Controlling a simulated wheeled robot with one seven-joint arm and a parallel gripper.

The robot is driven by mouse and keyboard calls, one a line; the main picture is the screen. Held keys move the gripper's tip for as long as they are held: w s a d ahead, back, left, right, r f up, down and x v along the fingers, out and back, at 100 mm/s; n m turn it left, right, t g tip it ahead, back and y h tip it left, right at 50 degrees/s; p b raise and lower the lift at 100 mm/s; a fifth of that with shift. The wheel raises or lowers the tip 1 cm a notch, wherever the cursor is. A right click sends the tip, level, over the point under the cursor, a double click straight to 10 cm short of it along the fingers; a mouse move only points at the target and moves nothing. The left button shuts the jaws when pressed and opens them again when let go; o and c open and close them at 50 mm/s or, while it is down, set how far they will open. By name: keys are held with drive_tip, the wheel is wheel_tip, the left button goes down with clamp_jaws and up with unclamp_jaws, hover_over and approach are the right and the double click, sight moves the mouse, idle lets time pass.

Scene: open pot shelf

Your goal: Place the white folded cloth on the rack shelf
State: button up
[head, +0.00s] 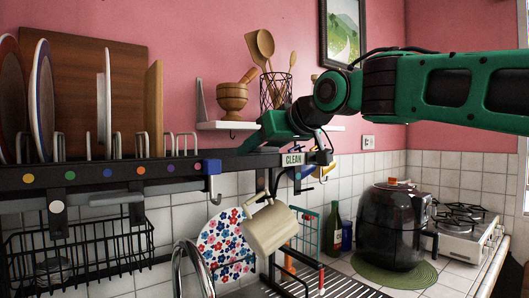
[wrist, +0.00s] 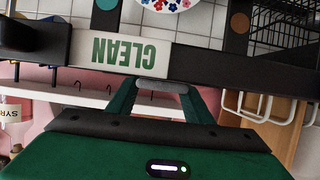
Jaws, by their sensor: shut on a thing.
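My gripper (head: 262,143) is at the rack's black top rail (head: 110,172), beside the CLEAN label (head: 293,159). In the wrist view my gripper (wrist: 160,90) has its two green fingers close around a small pale grey strip (wrist: 160,85), right by the upside-down CLEAN label (wrist: 125,53). I cannot tell whether this strip is the white folded cloth. No folded white cloth can be clearly made out in either view. The head view does not show clearly what is between the fingertips.
Plates and boards stand upright on the rack at left. A cream mug (head: 270,227) hangs below the rail. A wall shelf (head: 225,125) holds a mortar (head: 232,99) and a utensil holder (head: 274,90). A black air fryer (head: 393,226) stands at right.

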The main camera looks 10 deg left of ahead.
drive_tip(key=o, duration=1.1)
drive_tip(key=shift+r, duration=0.1)
drive_tip(key=shift+s+d+r, duration=0.15)
drive_tip(key=shift+s+d, duration=0.05)
drive_tip(key=shift+d, duration=0.05)
drive_tip(key=v, duration=1.1)
drive_tip(key=shift+s+d, duration=0.1)
drive_tip(key=shift+d, duration=0.05)
